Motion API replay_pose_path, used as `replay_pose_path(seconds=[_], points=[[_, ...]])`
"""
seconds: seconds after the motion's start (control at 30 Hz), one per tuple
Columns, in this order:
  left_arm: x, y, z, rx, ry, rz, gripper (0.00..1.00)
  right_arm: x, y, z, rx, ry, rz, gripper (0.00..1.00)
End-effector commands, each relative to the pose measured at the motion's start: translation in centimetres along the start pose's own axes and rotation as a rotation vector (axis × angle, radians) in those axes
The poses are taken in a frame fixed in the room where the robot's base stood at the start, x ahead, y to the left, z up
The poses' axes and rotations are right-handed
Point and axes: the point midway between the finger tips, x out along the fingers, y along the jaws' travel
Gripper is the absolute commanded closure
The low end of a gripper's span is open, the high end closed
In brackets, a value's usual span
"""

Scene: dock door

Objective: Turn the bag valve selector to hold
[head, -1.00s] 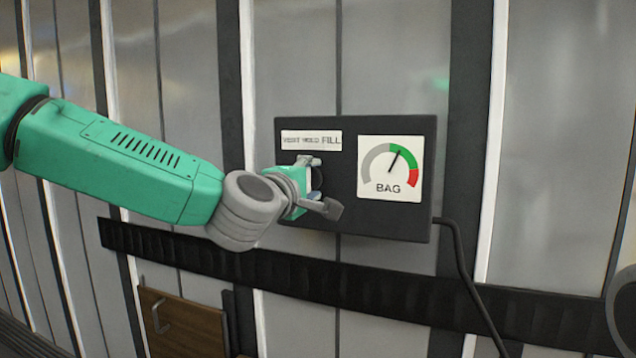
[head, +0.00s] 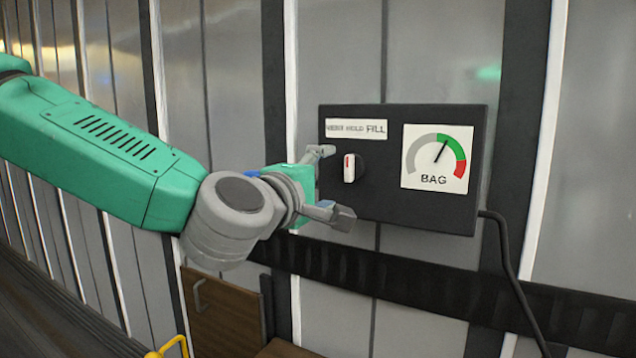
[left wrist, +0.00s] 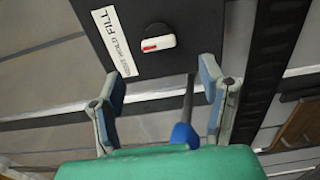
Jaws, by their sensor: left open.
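The selector knob (head: 349,168) is a white knob with a red mark on a black box (head: 400,215). It stands upright in the head view, its red mark toward the middle of the VENT HOLD FILL label (head: 356,129), at HOLD. In the left wrist view the knob (left wrist: 158,42) also has its red mark toward the label (left wrist: 115,40). My left gripper (head: 331,184) is open and empty at the box's left side, with its fingers apart from the knob. In the left wrist view its fingers (left wrist: 163,83) are spread below the knob. My right gripper is not in view.
The BAG gauge (head: 437,158) on the box has its needle in the green. A black cable (head: 510,250) hangs from the box's right side. A dark rail (head: 400,282) runs below. A brown wooden panel with a handle (head: 222,310) is at lower left.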

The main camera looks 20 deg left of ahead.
Motion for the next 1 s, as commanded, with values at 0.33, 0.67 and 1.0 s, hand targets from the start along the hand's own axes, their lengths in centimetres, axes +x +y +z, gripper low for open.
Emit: replay_pose_path(seconds=[0.33,0.67,1.0], points=[[-2.6,0.0,0.1,0.001,0.001,-0.001,0.36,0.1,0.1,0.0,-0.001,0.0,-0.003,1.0],[-2.6,-0.1,0.0,0.001,0.001,-0.001,0.36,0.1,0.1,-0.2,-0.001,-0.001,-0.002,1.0],[-2.5,-14.4,0.8,0.235,-0.081,-0.254,0.36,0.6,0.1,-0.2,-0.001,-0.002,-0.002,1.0]])
